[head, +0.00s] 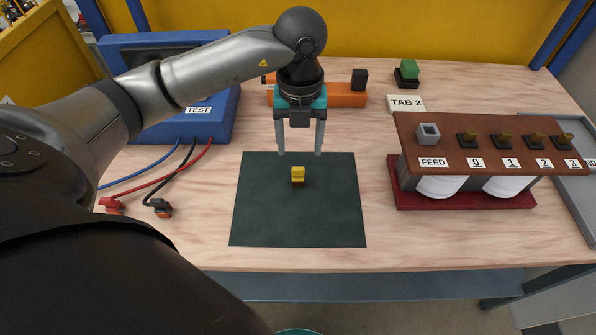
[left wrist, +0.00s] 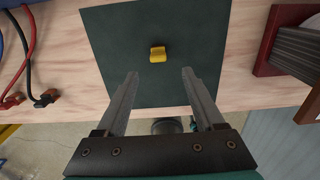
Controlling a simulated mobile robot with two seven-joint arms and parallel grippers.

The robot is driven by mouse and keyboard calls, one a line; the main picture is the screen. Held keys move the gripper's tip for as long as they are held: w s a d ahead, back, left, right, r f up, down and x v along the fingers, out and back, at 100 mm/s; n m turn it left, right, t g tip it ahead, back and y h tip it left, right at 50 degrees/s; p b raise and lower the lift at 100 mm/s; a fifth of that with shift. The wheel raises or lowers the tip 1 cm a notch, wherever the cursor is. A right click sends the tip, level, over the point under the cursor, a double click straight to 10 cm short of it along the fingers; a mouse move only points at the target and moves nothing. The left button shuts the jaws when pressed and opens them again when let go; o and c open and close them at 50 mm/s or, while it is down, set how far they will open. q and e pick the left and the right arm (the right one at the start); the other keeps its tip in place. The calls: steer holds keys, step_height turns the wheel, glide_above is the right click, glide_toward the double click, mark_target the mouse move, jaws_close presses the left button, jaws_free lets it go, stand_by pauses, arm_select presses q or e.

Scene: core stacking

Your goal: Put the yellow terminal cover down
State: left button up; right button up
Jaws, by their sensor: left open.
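The yellow terminal cover (head: 298,174) sits on the dark green mat (head: 265,219), with a brown part showing at its lower side. In the left wrist view the cover (left wrist: 157,54) lies on the mat (left wrist: 118,72), ahead of and between the lines of my fingers. My left gripper (head: 300,153) is open and empty, with its two fingers apart over the mat's far edge. It is apart from the cover. I do not see my right gripper in either view.
A blue test box (head: 217,116) with red, black and blue leads stands left. An orange bar (head: 345,97) and a green-topped block (head: 407,71) are behind. A brown rack (head: 438,149) labelled FEED and numbers stands right. The mat around the cover is clear.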

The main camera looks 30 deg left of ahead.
mark_target(298, 168)
arm_select(q)
step_height(298, 168, down, 4)
steer(key=shift+f+b, duration=0.15)
steer(key=shift+b, duration=0.15)
step_height(298, 168, down, 5)
steer(key=shift+a+r+b, duration=0.1)
steer(key=shift+a+b, duration=0.05)
steer(key=shift+b, duration=0.45)
steer(key=shift+f, duration=0.2)
steer(key=c, duration=0.4)
jaws_close()
arm_select(e)
steer(key=shift+w+d+f, duration=0.2)
steer(key=shift+w+f, duration=0.15)
steer(key=shift+f, duration=0.15)
steer(key=shift+w+d+f, duration=0.15)
steer(key=shift+w+f, duration=0.15)
steer(key=shift+f, duration=0.2)
